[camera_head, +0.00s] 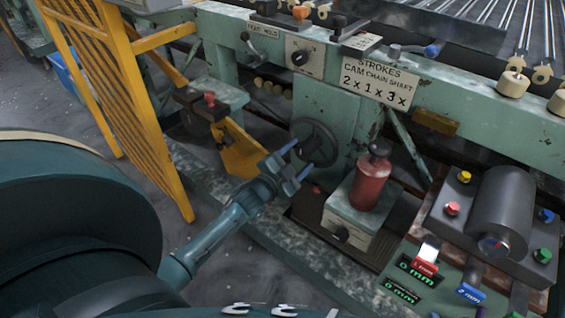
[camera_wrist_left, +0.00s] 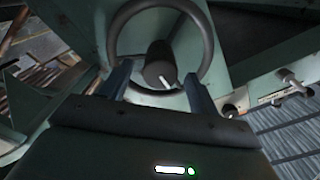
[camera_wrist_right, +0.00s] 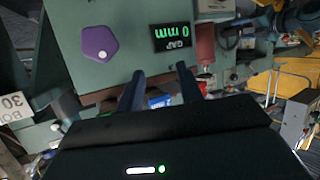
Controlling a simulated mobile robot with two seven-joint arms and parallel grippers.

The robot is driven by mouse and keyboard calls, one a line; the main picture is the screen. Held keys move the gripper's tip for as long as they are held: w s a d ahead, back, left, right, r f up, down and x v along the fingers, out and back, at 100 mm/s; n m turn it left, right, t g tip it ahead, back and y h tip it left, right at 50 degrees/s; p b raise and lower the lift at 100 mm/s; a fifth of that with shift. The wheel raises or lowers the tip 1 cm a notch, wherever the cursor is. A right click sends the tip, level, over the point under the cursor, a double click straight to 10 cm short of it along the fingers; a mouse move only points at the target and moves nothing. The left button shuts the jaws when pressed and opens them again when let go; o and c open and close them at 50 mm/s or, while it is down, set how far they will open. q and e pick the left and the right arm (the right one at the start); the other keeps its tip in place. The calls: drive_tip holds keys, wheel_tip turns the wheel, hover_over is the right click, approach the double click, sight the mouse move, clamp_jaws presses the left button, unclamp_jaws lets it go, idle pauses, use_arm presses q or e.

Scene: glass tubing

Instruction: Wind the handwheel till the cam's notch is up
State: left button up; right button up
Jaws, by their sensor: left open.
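The dark handwheel (camera_head: 316,143) is on the green machine's front, below the sign. My left gripper (camera_head: 294,161) is open just in front of it, its blue fingers apart. In the left wrist view, the wheel's hub (camera_wrist_left: 158,62) lies between the fingers (camera_wrist_left: 158,75) and the rim arches beyond them. I cannot tell whether the fingers touch the wheel; nothing is gripped. The cam and its notch cannot be made out. My right gripper (camera_wrist_right: 160,78) shows only in its wrist view, open and empty, facing a green panel with a purple knob (camera_wrist_right: 99,44).
A yellow guard (camera_head: 118,90) stands left. A grey cylinder (camera_head: 499,207) with coloured buttons is at right.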

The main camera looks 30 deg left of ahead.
use_arm(q)
drive_tip(key=s+p, duration=0.2)
drive_tip(key=s, duration=0.9)
drive_tip(key=shift+s+a, duration=0.35)
drive_tip(key=shift+a, duration=0.1)
use_arm(e)
drive_tip(key=shift+s+d+r+m, duration=0.2)
drive_tip(key=shift+d+r+m, duration=0.05)
drive_tip(key=shift+r, duration=0.35)
drive_tip(key=shift+s+d+r+m, duration=0.15)
drive_tip(key=shift+d+r+m, duration=0.1)
drive_tip(key=shift+r, duration=0.3)
drive_tip(key=shift+s, duration=0.1)
